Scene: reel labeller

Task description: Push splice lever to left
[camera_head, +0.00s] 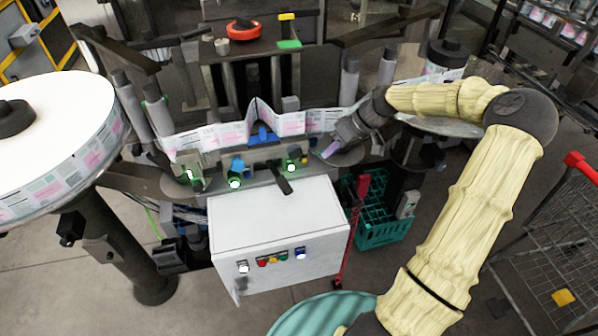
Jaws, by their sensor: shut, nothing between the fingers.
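The splice lever is most likely the dark handle (281,178) that sticks out from the front of the splice unit (240,157), just above the white control box (275,226). My gripper (331,150) reaches in from the right with its fingers shut and empty. It is to the right of the dark handle and a little higher in the picture, with a visible gap between them. The printed label web (205,136) runs behind the splice unit. Small lit green and white buttons flank the unit. The tips of my fingers are small, and their height over the plate is hard to tell.
A large label reel (60,140) stands at left and another (442,70) at back right, close to my arm. A teal crate (383,226) and a red post (357,215) stand right of the box. A cart (570,250) is at far right.

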